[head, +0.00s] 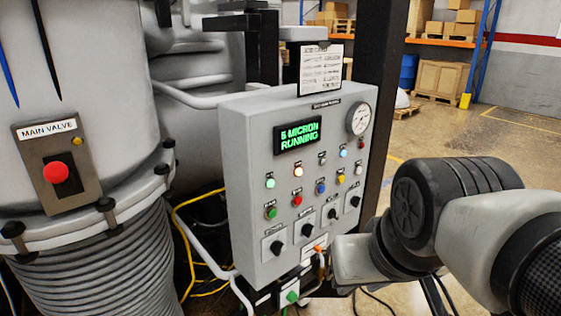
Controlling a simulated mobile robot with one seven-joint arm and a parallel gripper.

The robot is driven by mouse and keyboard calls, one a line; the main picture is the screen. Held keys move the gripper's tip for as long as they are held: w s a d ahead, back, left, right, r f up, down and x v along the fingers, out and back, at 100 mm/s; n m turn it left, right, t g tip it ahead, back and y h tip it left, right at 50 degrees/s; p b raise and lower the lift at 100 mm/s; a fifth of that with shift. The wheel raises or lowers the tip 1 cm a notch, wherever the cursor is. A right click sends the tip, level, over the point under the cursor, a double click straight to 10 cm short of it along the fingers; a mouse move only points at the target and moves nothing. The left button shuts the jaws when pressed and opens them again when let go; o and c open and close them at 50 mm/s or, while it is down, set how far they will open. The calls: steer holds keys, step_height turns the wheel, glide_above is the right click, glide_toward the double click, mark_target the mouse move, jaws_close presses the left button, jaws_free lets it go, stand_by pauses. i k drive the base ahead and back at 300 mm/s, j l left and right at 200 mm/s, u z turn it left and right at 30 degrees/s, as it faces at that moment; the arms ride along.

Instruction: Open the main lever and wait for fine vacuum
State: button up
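The control panel (243,200) stands mid-view, a grey box with a lit green display (298,136) reading "5 MICRON RUNNING". A round dial gauge (359,119) is at its upper right; its reading is too small to tell. A plate labelled "MAIN VALVE" (35,160) is on the grey vessel at left, with a red knob (56,172) and a small yellow lamp (77,141). I cannot make out a separate main lever. My arm comes in from the right and reaches the panel's lower right; I cannot make out my gripper's fingers.
The panel carries coloured buttons and several black rotary switches (307,230). A small box with a green button (292,296) is below it. Yellow cables (187,240) hang between vessel and panel. Shelving with boxes (440,78) stands far behind; the floor at right is open.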

mark_target(56, 172)
steer(key=j+u, duration=0.15)
steer(key=u, duration=1.55)
steer(key=z, duration=1.9)
steer(key=u, duration=1.9)
